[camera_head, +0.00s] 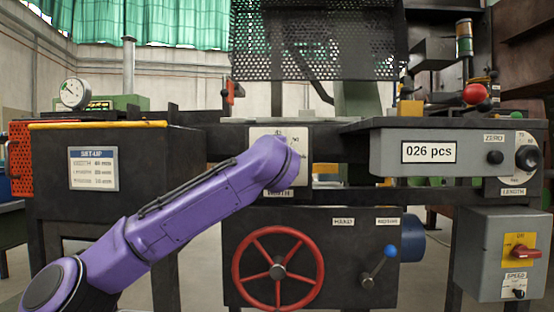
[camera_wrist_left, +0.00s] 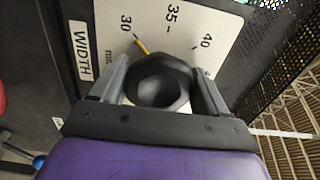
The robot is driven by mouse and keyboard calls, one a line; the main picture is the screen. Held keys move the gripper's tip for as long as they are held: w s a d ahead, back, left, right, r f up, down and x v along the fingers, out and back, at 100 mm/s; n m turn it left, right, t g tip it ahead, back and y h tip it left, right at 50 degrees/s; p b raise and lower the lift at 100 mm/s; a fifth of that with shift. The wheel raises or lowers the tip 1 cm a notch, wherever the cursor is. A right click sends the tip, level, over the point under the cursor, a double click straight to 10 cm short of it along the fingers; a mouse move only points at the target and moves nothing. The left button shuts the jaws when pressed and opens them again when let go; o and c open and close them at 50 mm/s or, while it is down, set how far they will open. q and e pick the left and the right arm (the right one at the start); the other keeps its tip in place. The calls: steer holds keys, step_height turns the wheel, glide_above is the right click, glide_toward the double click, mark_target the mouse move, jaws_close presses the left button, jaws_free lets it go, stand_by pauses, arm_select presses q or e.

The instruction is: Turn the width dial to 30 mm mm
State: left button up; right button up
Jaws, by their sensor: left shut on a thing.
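The width dial (camera_wrist_left: 165,72) is a black faceted knob with a yellow pointer in the left wrist view. The pointer's tip lies close to the "30" mark. The pale scale plate (camera_wrist_left: 185,18) around it shows 30, 35 and 40, with a "WIDTH" label (camera_wrist_left: 82,50) on its left. My left gripper (camera_wrist_left: 163,88) is shut on the knob, one finger on each side. In the head view my purple left arm covers the dial and gripper; part of the plate (camera_head: 262,135) shows above it. My right gripper is in no view.
A red handwheel (camera_head: 312,262) and a blue-knobbed lever (camera_head: 379,268) sit below the arm. At the right are a "026 pcs" counter (camera_head: 429,152), a length dial (camera_head: 527,158) and a red switch (camera_head: 522,252). A set-up sign (camera_head: 93,168) hangs at the left.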

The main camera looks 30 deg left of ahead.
arm_select(q)
steer(key=o, duration=1)
steer(key=shift+c, duration=0.2)
steer(key=v, duration=1)
steer(key=shift+s+d+p, duration=0.15)
steer(key=shift+d+p, duration=0.05)
steer(key=shift+p, duration=0.2)
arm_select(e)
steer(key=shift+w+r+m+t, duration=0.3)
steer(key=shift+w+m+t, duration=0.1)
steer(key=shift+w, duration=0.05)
